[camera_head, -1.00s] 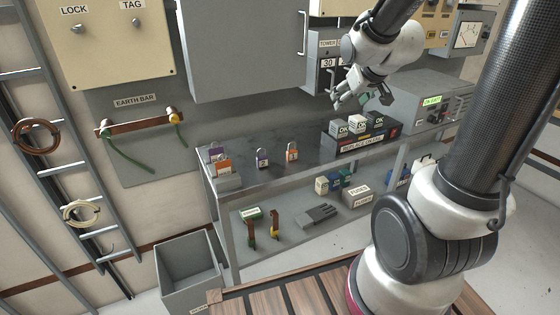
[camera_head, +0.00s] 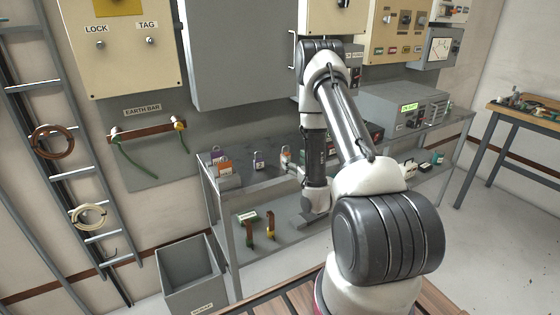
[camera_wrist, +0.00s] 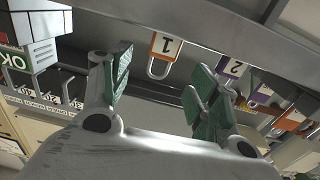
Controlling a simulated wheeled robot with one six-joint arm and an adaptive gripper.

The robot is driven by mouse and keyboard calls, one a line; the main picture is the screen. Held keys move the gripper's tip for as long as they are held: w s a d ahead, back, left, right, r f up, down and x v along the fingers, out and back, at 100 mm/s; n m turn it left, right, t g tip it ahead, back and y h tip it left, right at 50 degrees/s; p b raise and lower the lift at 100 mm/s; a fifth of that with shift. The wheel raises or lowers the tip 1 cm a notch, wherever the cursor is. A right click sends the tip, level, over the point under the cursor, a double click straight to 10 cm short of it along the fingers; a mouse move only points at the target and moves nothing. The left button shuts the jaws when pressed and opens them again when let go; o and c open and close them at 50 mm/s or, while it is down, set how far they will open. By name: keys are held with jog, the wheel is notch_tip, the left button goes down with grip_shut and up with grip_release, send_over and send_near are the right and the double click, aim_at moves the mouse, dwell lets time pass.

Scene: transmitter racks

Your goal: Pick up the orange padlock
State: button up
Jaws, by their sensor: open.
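An orange padlock (camera_wrist: 165,46) marked 1 is in the wrist view, upside down in that picture, with its shackle just beyond the gap between my fingers. It also shows in the head view, standing on the shelf top (camera_head: 285,154), partly hidden by my gripper. My gripper (camera_wrist: 160,90) is open and empty, its green-padded fingers apart, pointing at this padlock; I see no contact. In the head view my gripper (camera_head: 292,168) is low over the bench, right beside the padlock. A second orange padlock (camera_head: 224,167) is at the bench's left end.
A purple padlock (camera_head: 259,160) marked 2 (camera_wrist: 231,69) stands beside the orange one. Another purple padlock (camera_head: 217,156) is at the left end. A grey bin (camera_head: 188,268) stands on the floor.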

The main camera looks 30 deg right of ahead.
aim_at(285, 153)
jog(key=w, duration=0.7)
jog(key=shift+w+f, duration=0.25)
jog(key=shift+c, duration=0.2)
jog(key=c, duration=1.1)
jog(key=shift+c, duration=0.2)
jog(key=shift+r, duration=0.15)
notch_tip(285, 153, up, 10)
jog(key=shift+f, duration=0.1)
